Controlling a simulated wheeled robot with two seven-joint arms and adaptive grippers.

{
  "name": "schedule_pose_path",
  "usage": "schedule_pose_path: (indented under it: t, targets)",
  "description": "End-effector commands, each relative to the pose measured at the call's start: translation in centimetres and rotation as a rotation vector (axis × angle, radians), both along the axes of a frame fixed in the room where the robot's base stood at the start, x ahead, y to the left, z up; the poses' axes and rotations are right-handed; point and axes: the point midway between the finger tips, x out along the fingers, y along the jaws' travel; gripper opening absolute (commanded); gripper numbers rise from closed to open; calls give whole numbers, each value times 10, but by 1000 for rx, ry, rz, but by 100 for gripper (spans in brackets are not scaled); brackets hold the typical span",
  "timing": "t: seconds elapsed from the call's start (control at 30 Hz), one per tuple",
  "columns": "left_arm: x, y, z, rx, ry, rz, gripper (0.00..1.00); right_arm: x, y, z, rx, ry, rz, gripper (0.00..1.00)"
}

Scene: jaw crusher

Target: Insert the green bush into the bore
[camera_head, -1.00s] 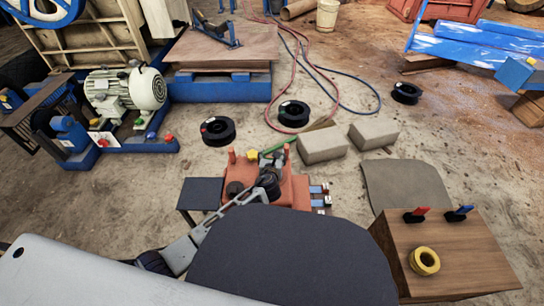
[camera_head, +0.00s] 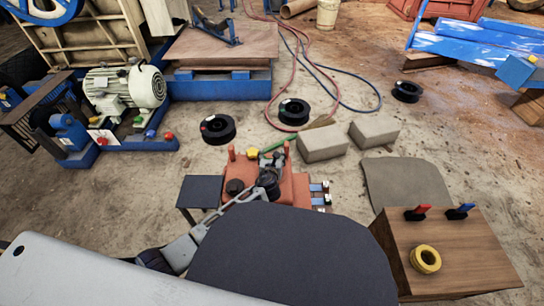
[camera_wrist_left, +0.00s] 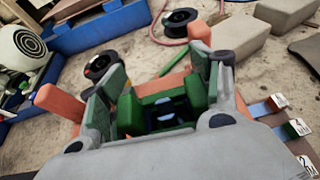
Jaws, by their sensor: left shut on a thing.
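My left gripper (camera_head: 268,181) is over the orange-red fixture (camera_head: 297,190), and in the wrist view its two fingers (camera_wrist_left: 160,98) stand to either side of a green part. This part, apparently the green bush (camera_wrist_left: 130,115), shows as green pieces around a dark middle. The gripper is shut on it. In the head view the arm and gripper hide it. The fixture has upright orange posts and dark round parts on top. The bore cannot be made out, so I cannot tell whether the bush is in it. My right gripper is not in view.
A wooden box (camera_head: 455,262) at the lower right carries a yellow ring (camera_head: 425,259) and red and blue handled parts. A dark side plate (camera_head: 200,192) adjoins the fixture's left. Concrete blocks (camera_head: 322,143), black spools (camera_head: 217,129) and hoses lie beyond it.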

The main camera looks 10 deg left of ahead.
Motion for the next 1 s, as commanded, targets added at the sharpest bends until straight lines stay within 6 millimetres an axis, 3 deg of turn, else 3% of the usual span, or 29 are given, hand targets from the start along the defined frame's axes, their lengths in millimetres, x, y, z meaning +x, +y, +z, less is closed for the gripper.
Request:
schedule_pose_path:
  t: [1.0]
  targets:
    - [0,0,-11,0,0,-1,32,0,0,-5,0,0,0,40]
